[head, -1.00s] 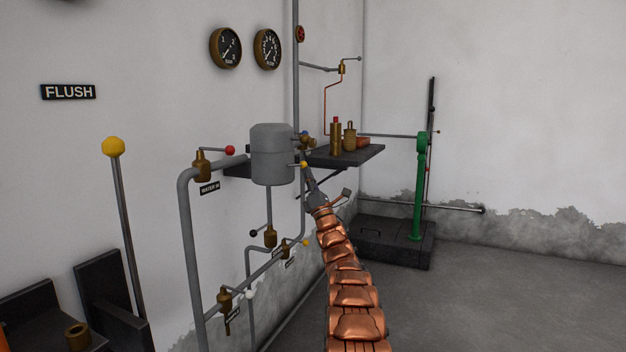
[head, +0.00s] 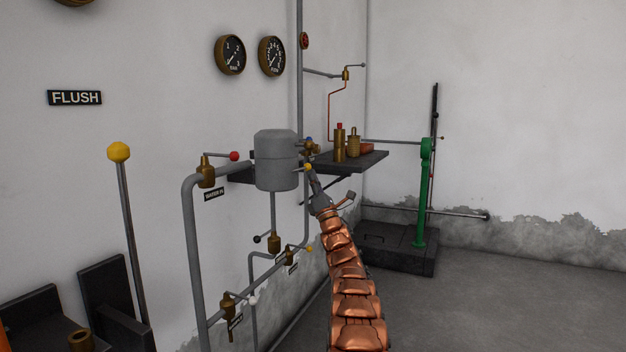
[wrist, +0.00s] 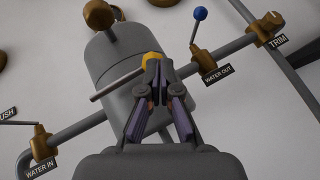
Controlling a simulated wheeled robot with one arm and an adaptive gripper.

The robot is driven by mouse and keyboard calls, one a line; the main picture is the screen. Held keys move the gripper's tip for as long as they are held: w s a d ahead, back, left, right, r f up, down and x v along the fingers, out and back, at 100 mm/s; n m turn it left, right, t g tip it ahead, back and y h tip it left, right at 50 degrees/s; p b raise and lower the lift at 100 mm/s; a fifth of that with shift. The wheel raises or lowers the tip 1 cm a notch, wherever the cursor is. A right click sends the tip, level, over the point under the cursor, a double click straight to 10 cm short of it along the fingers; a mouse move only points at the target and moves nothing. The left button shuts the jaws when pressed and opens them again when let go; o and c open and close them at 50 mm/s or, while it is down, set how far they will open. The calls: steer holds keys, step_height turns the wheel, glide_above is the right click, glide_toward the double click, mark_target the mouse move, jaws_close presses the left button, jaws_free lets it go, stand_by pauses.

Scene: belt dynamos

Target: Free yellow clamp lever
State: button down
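The yellow clamp lever is a grey rod with a yellow knob (wrist: 150,58), lying across the front of the grey tank (wrist: 110,55) in the wrist view. In the head view its knob (head: 308,167) shows at the tank's right edge. My gripper (wrist: 159,68) reaches up to the knob, and its two fingertips come close together on it. They partly cover the knob, so the exact contact is hard to see. In the head view my gripper (head: 312,178) is just below and right of the knob.
Pipes run either side of the tank, with a red-knobbed WATER IN valve (head: 207,173) and a blue-knobbed WATER OUT valve (wrist: 201,57). A dark shelf (head: 365,162) with brass fittings stands behind my gripper. The floor (head: 500,300) at right is clear.

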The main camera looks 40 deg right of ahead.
steer(key=shift+s+f, duration=0.1)
steer(key=w+d+f+b+v, duration=0.1)
steer(key=v, duration=1.2)
steer(key=shift+d+f, duration=0.35)
steer(key=shift+d, duration=0.3)
steer(key=shift+s, duration=0.15)
